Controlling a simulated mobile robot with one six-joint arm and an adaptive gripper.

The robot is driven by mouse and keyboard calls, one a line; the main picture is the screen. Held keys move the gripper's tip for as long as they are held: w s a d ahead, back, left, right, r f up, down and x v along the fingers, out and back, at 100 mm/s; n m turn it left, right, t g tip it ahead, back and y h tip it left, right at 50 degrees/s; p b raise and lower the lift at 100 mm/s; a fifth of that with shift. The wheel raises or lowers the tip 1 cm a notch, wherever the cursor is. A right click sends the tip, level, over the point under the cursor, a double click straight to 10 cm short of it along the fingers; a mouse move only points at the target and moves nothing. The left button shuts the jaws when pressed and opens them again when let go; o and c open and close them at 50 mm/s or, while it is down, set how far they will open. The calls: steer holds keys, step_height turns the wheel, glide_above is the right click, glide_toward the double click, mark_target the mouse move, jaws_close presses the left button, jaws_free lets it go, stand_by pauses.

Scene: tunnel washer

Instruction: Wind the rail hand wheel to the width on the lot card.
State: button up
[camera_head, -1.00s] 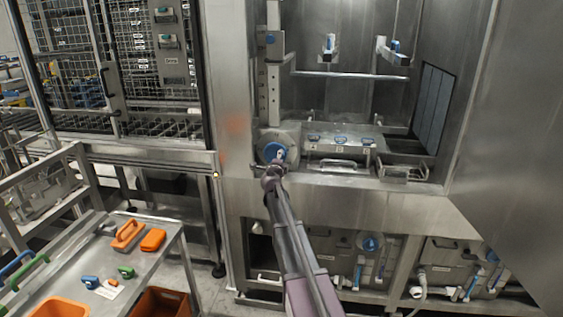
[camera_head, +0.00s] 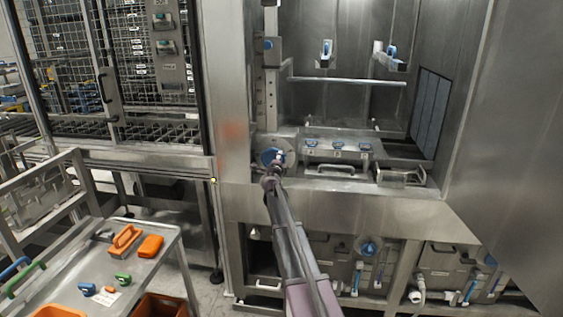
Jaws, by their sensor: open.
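A round blue wheel (camera_head: 268,155), which looks like the rail hand wheel, sits on a grey round housing at the lower left of the steel washer bay. My arm reaches up to it from below. My gripper (camera_head: 279,157) is open at the wheel's right side and covers part of it. I cannot tell whether it touches the wheel. A vertical rail (camera_head: 271,100) with slots and a blue-knobbed block (camera_head: 269,46) stands above the wheel. A small white card (camera_head: 104,298) lies on the cart at lower left; its writing is too small to read, and I cannot tell if it is the lot card.
A horizontal bar (camera_head: 350,81) crosses the bay. The steel cart (camera_head: 70,270) holds orange and green tools. A mesh cage stands at left.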

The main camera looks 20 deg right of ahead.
steer(key=c, duration=0.8)
steer(key=shift+s+f, duration=0.1)
steer(key=shift+f, duration=0.05)
steer(key=shift+d+f+b, duration=0.1)
steer(key=shift+f+b, duration=0.5)
steer(key=shift+b, duration=0.2)
steer(key=shift+f, duration=0.15)
steer(key=shift+a+f+b, duration=0.2)
steer(key=shift+f+b, duration=0.4)
steer(key=shift+b, duration=0.15)
steer(key=shift+w+a+f, duration=0.1)
steer(key=shift+w+f, duration=0.05)
steer(key=shift+w, duration=0.05)
